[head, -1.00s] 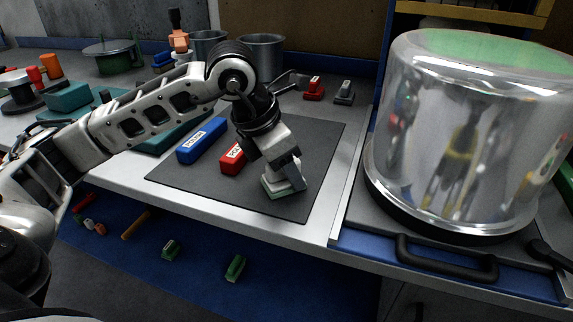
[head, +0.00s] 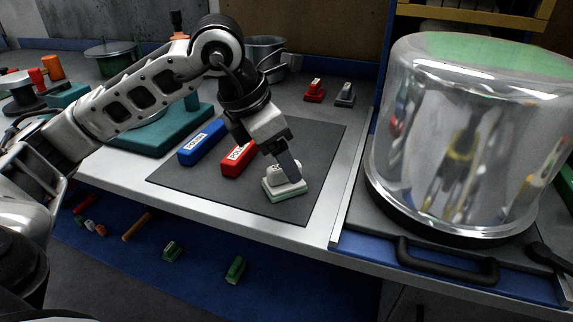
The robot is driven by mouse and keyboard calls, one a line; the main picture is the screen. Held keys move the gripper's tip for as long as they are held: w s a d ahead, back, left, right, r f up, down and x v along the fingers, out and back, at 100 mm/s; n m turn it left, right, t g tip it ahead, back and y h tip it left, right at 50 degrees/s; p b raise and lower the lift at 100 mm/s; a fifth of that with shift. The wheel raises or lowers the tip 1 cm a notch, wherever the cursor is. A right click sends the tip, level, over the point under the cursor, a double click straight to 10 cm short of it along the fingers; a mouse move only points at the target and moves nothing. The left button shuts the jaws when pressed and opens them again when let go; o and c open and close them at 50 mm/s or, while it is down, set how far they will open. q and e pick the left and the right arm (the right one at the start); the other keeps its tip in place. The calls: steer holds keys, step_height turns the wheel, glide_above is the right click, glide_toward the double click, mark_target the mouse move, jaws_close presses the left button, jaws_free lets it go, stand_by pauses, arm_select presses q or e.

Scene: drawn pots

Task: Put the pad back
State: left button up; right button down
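A pad (head: 285,190) with a pale top and a green underside sits on the dark grey mat (head: 215,188), near the mat's front right. My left gripper (head: 286,172) comes down from the upper left and is at the pad's raised grip. One dark finger shows across the right side of that grip. The other finger is hidden, so I cannot tell whether the gripper is closed on it. A red pad (head: 314,91) and a grey pad (head: 345,95) stand at the back of the bench. My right gripper is out of view.
A blue block (head: 200,143) and a red block (head: 238,160) lie on the mat, left of my gripper. A large shiny drum (head: 470,140) fills the right side. A grey pot (head: 265,52) stands behind my arm. The mat's front is clear.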

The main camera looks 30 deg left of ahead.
arm_select(q)
steer(key=v, duration=0.8)
steer(key=shift+p, duration=0.35)
steer(key=shift+s, duration=0.15)
